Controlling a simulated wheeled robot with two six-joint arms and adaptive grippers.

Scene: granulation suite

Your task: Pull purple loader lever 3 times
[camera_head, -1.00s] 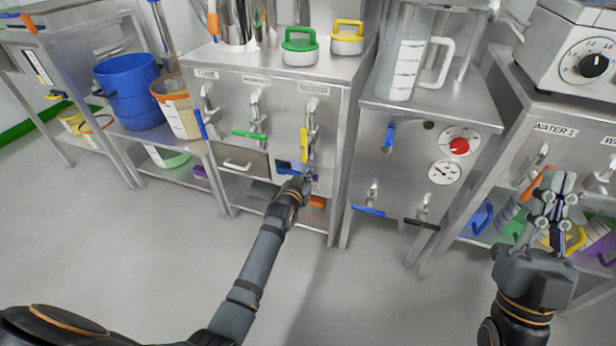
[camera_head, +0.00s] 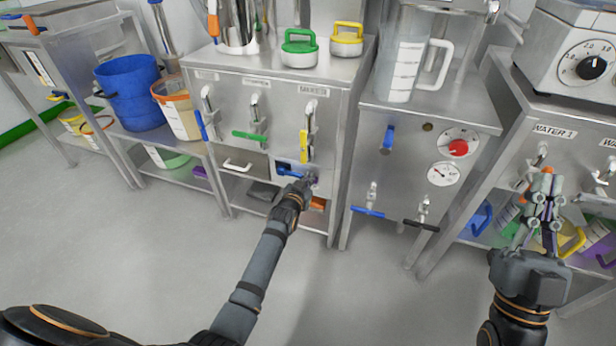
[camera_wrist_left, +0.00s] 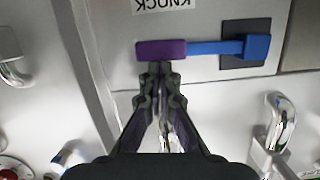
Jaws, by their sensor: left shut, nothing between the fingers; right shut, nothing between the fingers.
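The loader lever is a blue bar (camera_wrist_left: 214,48) with a purple grip (camera_wrist_left: 161,50) at one end and a blue block (camera_wrist_left: 257,47) at the other, over a dark slot. In the head view its blue part (camera_head: 287,169) shows low on the middle cabinet, and my left gripper partly covers the purple end. My left gripper (camera_wrist_left: 160,72) is shut and empty, its tips right at the grip's edge in the wrist view. I cannot tell whether they touch. My right gripper (camera_head: 546,185) is shut and empty in front of the right cabinet.
A yellow handle (camera_head: 304,146) and a green handle (camera_head: 249,136) sit above the lever. Blue and black valve handles (camera_head: 368,212) are on the cabinet to the right. An orange item (camera_head: 318,203) lies just below my left gripper. The floor in front is clear.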

